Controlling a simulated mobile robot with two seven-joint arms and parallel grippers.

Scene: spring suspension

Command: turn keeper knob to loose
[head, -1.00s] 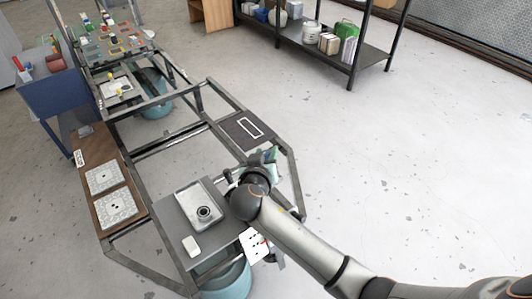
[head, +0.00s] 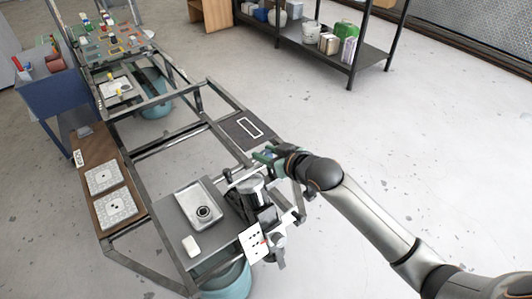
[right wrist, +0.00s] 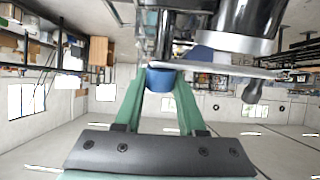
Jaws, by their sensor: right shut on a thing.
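The keeper knob is a small blue cylinder (right wrist: 160,79) in the right wrist view, between the green fingers of my right gripper (right wrist: 159,88). The fingers are shut on it. Above it are a metal rod, a flat plate (right wrist: 220,68) and a large dark cylinder (right wrist: 250,20). In the head view my right gripper (head: 264,156) is at the far side of the spring suspension assembly (head: 252,192), at the bench's right edge. The knob is mostly hidden there. Any marking for loose or tight is too small to tell. My left gripper is out of view.
A metal tray with a round part (head: 191,207) and a white block (head: 190,246) lie on the grey bench plate left of the assembly. A white card with dark marks (head: 252,243) hangs at the near edge. Open floor lies to the right.

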